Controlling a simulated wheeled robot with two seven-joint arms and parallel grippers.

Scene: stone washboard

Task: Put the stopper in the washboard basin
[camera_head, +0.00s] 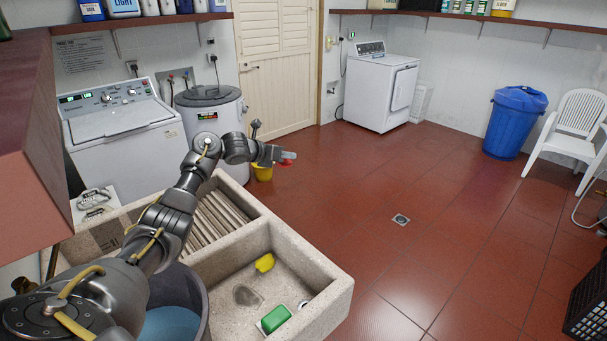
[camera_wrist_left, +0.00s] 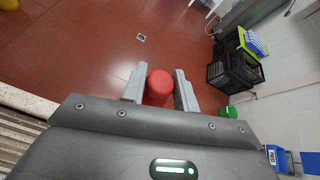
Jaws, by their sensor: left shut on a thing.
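My left gripper (camera_head: 279,156) is held in the air beyond the far edge of the stone washboard (camera_head: 338,290). It is shut on a red stopper (camera_wrist_left: 159,84), which sits between both fingers in the left wrist view; its red end (camera_head: 288,160) also shows in the head view. The washboard's basin (camera_head: 225,268) is lower in the picture, to the right of the ribbed part. A green block (camera_head: 276,318) and a yellow thing (camera_head: 265,262) lie in it. A small pale round thing (camera_head: 303,305) is near its right wall; I cannot tell whether it is the drain. My right gripper is out of view.
A yellow bucket (camera_head: 262,171) is on the floor below the gripper. A washing machine (camera_head: 120,140) and round grey-lidded tub (camera_head: 212,108) stand behind.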

